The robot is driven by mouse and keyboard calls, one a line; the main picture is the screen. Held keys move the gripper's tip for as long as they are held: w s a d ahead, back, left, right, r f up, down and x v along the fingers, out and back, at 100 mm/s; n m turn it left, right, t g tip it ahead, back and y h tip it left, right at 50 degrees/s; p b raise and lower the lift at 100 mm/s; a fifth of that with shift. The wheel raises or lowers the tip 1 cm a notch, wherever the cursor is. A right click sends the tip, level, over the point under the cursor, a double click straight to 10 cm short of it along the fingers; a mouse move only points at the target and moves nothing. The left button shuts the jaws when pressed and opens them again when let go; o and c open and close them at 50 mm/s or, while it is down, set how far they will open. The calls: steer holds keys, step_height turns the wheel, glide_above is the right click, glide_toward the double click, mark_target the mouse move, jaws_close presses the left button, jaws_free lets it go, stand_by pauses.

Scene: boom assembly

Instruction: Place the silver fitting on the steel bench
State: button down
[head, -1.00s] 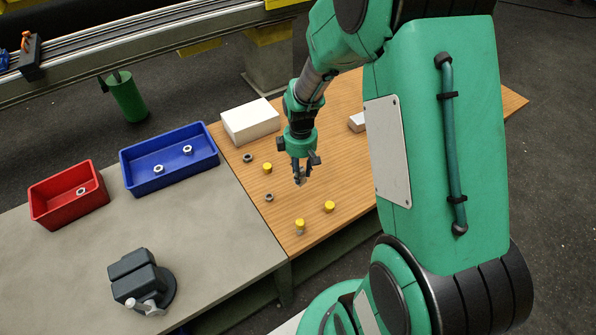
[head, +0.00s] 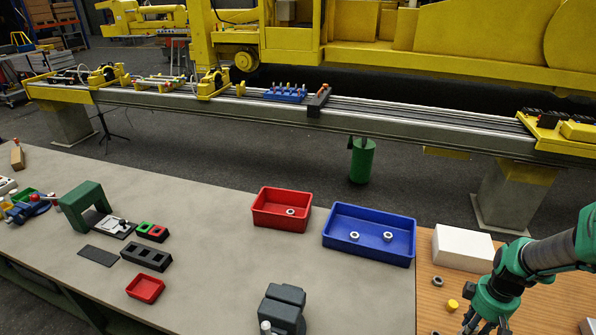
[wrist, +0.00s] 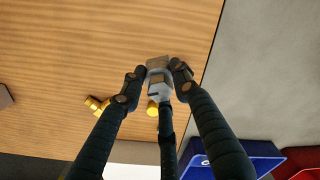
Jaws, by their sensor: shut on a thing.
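My gripper (wrist: 158,72) is shut on the silver fitting (wrist: 159,68), which shows between its fingertips in the wrist view. In the head view my gripper (head: 486,322) is at the lower right, above the wooden top (head: 540,300), and its fingertips are near the frame's bottom edge. The fitting is hard to make out there. The grey steel bench (head: 200,240) lies left of the wooden top. It also shows at the right of the wrist view (wrist: 262,70).
A red bin (head: 262,215) and a blue bin (head: 370,250) hold silver rings on the bench. A dark vise-like device (head: 283,308) stands nearer. A small red tray (head: 145,288) and green stand (head: 85,205) are left. Bare bench lies between. A white box (head: 462,247) is on the wood.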

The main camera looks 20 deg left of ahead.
steer(key=a+f+n, duration=0.2)
steer(key=a+n, duration=0.5)
steer(key=a, duration=1.2)
steer(key=w+a+f+n, duration=0.1)
steer(key=a+n, duration=0.6)
steer(key=a, duration=1.3)
steer(key=shift+w+a+f, duration=0.25)
steer(key=shift+a+f, duration=0.05)
steer(key=shift+f, duration=0.3)
steer(key=w+a, duration=0.2)
steer(key=w, duration=0.2)
steer(key=w+a+f+b, duration=0.1)
steer(key=w+a, duration=0.1)
steer(key=w, duration=0.3)
steer(key=w+a+b, duration=0.1)
steer(key=w+a, duration=0.2)
steer(key=w, duration=0.2)
steer(key=shift+w+f, duration=0.2)
steer(key=shift+f, duration=0.05)
steer(key=shift+f, duration=0.1)
steer(key=shift+f+b, duration=0.55)
steer(key=shift+f, duration=1.1)
steer(key=shift+f, duration=0.1)
